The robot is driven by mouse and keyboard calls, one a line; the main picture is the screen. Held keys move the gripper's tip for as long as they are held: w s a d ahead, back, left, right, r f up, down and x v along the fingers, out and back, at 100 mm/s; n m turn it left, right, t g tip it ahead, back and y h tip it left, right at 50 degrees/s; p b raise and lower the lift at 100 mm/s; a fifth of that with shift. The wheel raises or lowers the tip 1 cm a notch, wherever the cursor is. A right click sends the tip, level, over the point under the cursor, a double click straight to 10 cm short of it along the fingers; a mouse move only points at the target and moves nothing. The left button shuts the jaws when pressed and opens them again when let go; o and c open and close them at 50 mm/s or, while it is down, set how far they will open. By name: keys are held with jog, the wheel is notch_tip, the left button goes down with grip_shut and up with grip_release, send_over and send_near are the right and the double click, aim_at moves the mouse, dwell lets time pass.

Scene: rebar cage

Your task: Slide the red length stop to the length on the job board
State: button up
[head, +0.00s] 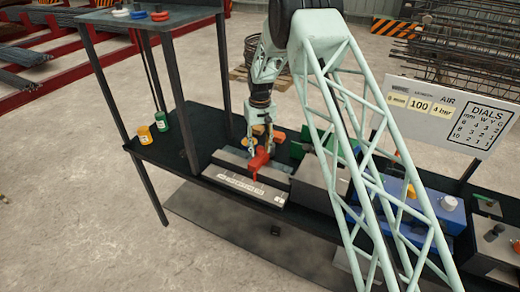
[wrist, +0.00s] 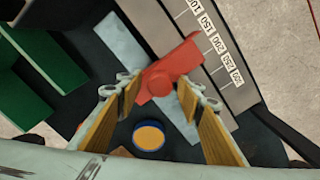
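The red length stop (head: 257,162) sits on the grey bench with the length scale (head: 238,182). In the wrist view the stop (wrist: 172,72) has its pointed end toward the scale labels (wrist: 218,43), near 150 and 200; the exact reading is unclear. My gripper (head: 262,143) is down at the stop. In the wrist view the two yellow-padded fingers (wrist: 159,88) lie on either side of the stop's body, with no clear gap between pads and stop. The job board (head: 440,110) at the right shows 100 under its length heading.
Yellow (head: 144,133) and green (head: 161,121) bottles stand on the table's left. A shelf with coloured caps (head: 140,14) is above them. A blue-rimmed yellow disc (wrist: 149,136) lies below the fingers in the wrist view.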

jog(key=shift+f, duration=0.35)
jog(key=shift+c, duration=0.2)
